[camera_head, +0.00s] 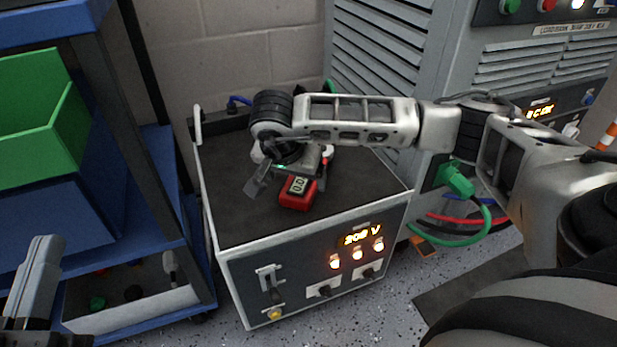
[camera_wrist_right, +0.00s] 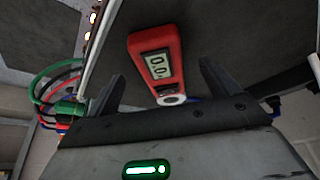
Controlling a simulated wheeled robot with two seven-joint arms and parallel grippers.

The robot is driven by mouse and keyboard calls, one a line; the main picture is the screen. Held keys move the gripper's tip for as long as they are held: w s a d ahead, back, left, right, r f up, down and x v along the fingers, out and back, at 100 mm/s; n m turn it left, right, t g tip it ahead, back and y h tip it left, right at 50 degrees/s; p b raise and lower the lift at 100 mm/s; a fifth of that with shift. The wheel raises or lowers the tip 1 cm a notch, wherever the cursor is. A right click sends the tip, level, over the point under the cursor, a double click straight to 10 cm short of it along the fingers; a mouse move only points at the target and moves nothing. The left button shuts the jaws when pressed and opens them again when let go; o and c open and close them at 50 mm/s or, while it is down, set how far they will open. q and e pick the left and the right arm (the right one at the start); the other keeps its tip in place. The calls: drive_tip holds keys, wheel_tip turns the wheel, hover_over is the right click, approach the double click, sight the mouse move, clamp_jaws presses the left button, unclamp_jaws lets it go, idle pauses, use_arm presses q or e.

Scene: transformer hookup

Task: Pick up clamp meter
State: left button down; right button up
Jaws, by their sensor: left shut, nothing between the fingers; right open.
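The clamp meter (camera_head: 297,193) is red with a pale display and lies on the dark top of the grey transformer cabinet (camera_head: 233,222). In the right wrist view the clamp meter (camera_wrist_right: 172,52) shows its display and a pale round part near the gripper. My right gripper (camera_head: 289,172) is over the cabinet top at the meter, partly covering its far end in the head view. In the wrist view the right gripper's fingers (camera_wrist_right: 160,86) are apart, one on each side of the meter, with gaps to it. My left gripper (camera_head: 38,272) is shut and empty at the lower left.
A blue shelf cart (camera_head: 152,205) with a green bin (camera_head: 35,110) stands at the left, a light bin (camera_head: 135,305) on its low shelf. A tall grey cabinet (camera_head: 385,60) stands behind. A green plug (camera_head: 456,178) and cables (camera_head: 470,222) are at the right. The cabinet top around the meter is mostly clear.

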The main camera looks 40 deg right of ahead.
sight(301, 184)
drive_tip(key=b+x, duration=0.2)
drive_tip(key=x, duration=0.1)
drive_tip(key=b+x, duration=0.1)
drive_tip(key=x, duration=0.1)
drive_tip(key=shift+d, duration=0.3)
drive_tip(key=shift+w, duration=0.1)
use_arm(q)
drive_tip(key=r+m+h, duration=0.1)
drive_tip(key=m, duration=0.1)
drive_tip(key=s+r+m+h, duration=0.1)
drive_tip(key=r+m+h, duration=0.1)
drive_tip(key=r+m+t+h, duration=0.1)
drive_tip(key=r+m+h, duration=0.1)
drive_tip(key=shift+s+d+r+m, duration=0.1)
drive_tip(key=shift+s+m, duration=0.2)
use_arm(e)
drive_tip(key=c, duration=1.3)
